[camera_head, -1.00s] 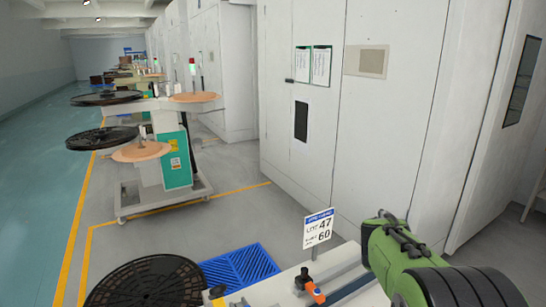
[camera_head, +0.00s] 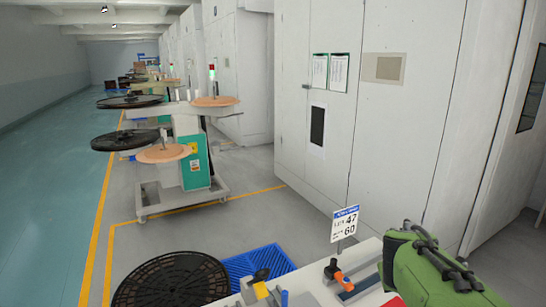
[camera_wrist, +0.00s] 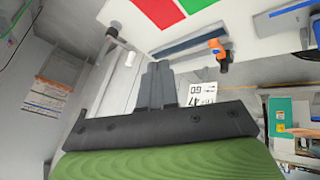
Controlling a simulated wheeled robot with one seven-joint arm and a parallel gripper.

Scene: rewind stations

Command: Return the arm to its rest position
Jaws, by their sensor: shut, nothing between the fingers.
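My green arm reaches in from the lower right in the head view, in front of the white cabinets; the fingers do not show there. In the wrist view my gripper (camera_wrist: 160,78) has its two dark fingers together with nothing between them. The white station top (camera_head: 372,277) lies below and beside the arm. The sign with 47 and 60 (camera_head: 345,223) stands at the station's back edge, apart from the arm.
A black reel (camera_head: 172,283) and a blue pallet (camera_head: 258,262) are left of the station. White cabinets (camera_head: 390,130) stand close behind it. Another rewind station (camera_head: 195,160) with black and tan discs is farther left. The teal aisle floor (camera_head: 50,190) is clear.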

